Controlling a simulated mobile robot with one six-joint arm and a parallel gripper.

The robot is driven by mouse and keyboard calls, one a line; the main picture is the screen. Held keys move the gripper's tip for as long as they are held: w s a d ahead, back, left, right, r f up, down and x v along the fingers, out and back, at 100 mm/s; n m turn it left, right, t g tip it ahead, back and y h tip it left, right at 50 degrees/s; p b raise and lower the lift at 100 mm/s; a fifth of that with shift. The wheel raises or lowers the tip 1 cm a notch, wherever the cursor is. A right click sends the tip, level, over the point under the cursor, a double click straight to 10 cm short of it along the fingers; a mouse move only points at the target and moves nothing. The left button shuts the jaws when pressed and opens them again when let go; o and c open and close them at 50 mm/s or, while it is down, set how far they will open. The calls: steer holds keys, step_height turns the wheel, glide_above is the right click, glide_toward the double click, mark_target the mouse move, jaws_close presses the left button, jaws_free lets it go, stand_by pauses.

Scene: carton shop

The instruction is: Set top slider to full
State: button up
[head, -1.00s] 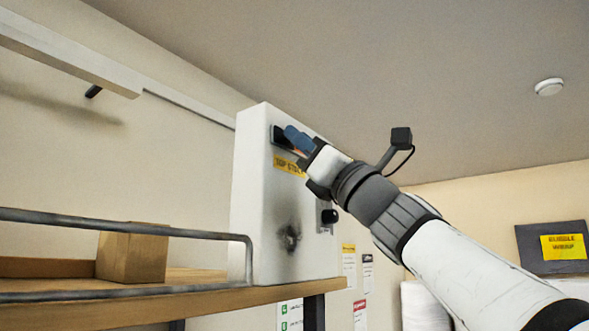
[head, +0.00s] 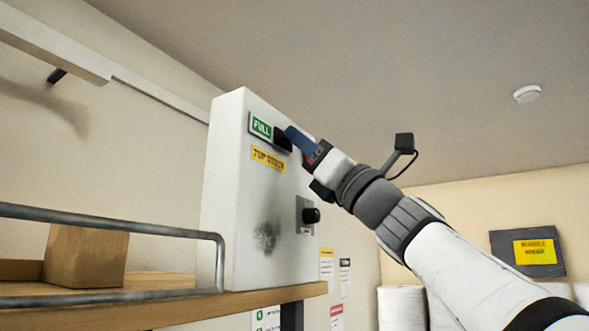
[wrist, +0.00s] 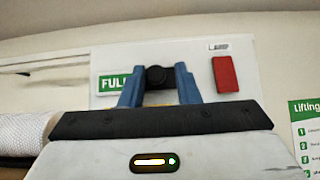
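The white control box (head: 225,190) stands on a shelf, with a yellow label reading TOP STOCK on its face. Above the label is the top slider (head: 283,139), a dark piece on a track, with a green FULL sign (head: 261,127) showing to its left. My gripper (head: 296,138) reaches it from the right with blue fingers. In the wrist view the slider's black knob (wrist: 157,76) is between my fingers, which close in around it. The FULL sign there is partly hidden by the left finger, and a red patch (wrist: 225,74) is to the right.
A second black knob (head: 311,215) on a grey plate is lower on the box, below my gripper. A metal rail (head: 110,222) and a cardboard carton (head: 85,257) are on the wooden shelf (head: 150,312) at left. Open room lies right of the box.

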steer(key=shift+o, duration=1)
steer(key=shift+a, duration=0.1)
steer(key=b+v, duration=0.4)
steer(key=v, duration=0.4)
